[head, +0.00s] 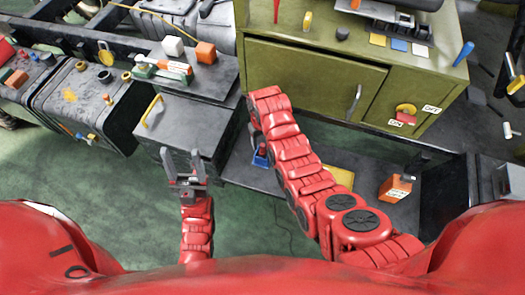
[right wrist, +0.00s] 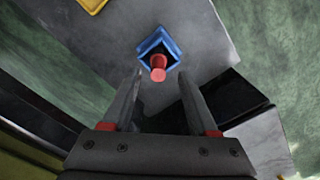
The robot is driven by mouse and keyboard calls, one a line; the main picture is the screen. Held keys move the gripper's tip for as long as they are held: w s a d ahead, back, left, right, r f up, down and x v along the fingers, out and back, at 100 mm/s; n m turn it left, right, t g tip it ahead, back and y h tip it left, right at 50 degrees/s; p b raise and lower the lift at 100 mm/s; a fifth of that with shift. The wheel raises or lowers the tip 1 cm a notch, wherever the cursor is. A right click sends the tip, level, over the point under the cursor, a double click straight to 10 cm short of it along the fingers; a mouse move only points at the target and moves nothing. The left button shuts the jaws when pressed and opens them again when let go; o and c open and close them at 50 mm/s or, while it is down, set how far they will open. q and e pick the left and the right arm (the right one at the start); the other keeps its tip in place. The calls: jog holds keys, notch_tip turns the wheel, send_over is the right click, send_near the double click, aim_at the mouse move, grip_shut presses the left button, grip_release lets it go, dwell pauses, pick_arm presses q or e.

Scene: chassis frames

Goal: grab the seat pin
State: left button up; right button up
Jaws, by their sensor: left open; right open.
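A red pin (right wrist: 158,68) stands in a blue square holder (right wrist: 170,43) on a dark grey surface. In the head view the blue holder (head: 261,161) shows low beside my right arm, with the red pin (head: 263,150) in it. My right gripper (right wrist: 159,88) is open and empty, its two fingers pointing toward the pin, which shows between and just beyond the fingertips. In the head view this gripper is mostly hidden by its own arm. My left gripper (head: 182,160) is open and empty, in front of the grey cabinet, away from the pin.
A green cabinet (head: 310,75) stands at the back. A grey cabinet (head: 190,122) with a yellow handle is to the left. On the low grey shelf (head: 362,185) are a yellow piece (head: 338,176) and an orange container (head: 394,188). Green floor lies at the front left.

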aim_at(263, 145)
jog(key=shift+w+d+f+p, duration=0.1)
jog(key=shift+f+p, duration=0.3)
jog(key=shift+f, duration=1.75)
grip_shut()
